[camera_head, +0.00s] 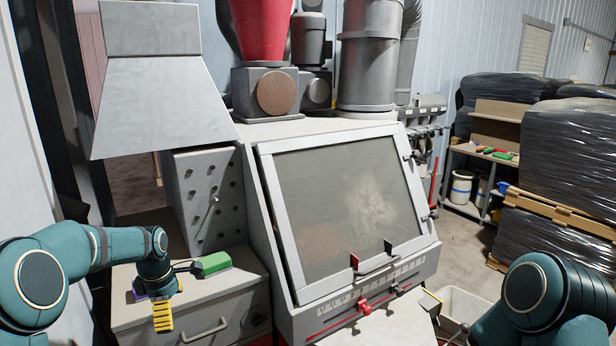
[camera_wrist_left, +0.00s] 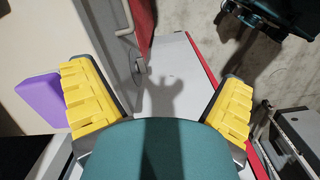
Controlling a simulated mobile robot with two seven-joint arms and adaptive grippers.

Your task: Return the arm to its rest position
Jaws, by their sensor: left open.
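My left arm (camera_head: 128,246) reaches in from the left in the head view, bent at the elbow with the wrist turned down. My left gripper (camera_head: 162,316) has yellow fingers and hangs at the front of the grey cabinet. In the left wrist view the two yellow fingers stand wide apart, and the left gripper (camera_wrist_left: 160,98) is open with nothing between them. My right arm (camera_head: 545,295) shows at the lower right of the head view. I cannot make out its gripper.
A grey cabinet (camera_head: 245,285) carries a green-handled tool (camera_head: 212,264) and a purple object (camera_wrist_left: 40,98), close to my left gripper. A large machine with a sloped window (camera_head: 345,200) stands in the middle. A pale bin (camera_head: 465,303) stands at the right, before wrapped pallets (camera_head: 570,150).

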